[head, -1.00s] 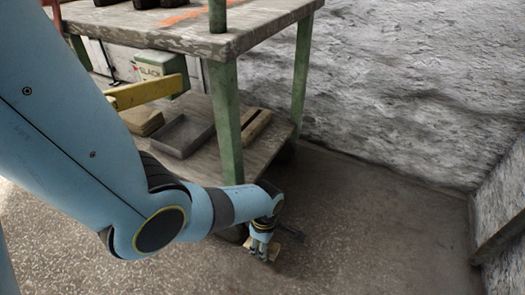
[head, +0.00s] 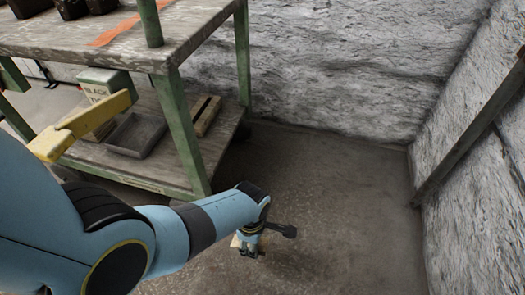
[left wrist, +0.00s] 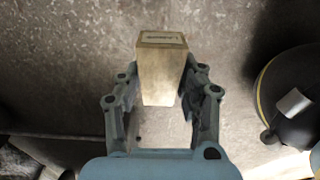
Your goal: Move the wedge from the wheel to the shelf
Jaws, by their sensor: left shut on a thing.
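The wedge is a pale wooden block with a small dark-lettered label on its end. It fills the space between the fingers in the left wrist view (left wrist: 161,80). My left gripper (head: 247,251) is shut on it and holds it out over the floor, right of the cart. In the head view only a pale bit of the wedge (head: 236,242) shows beside the fingers. The shelf (head: 150,168) is the cart's wooden lower board, left of the gripper. The cart's near wheel is mostly hidden behind my arm. My right gripper is not in view.
The shelf holds a grey tray (head: 136,134), a slotted wooden block (head: 206,115) and a green-and-white box (head: 103,88). A green leg (head: 178,125) stands at its near corner, under the worn top (head: 190,35). A yellow bar (head: 85,126) crosses at left. Rough walls close in behind and right.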

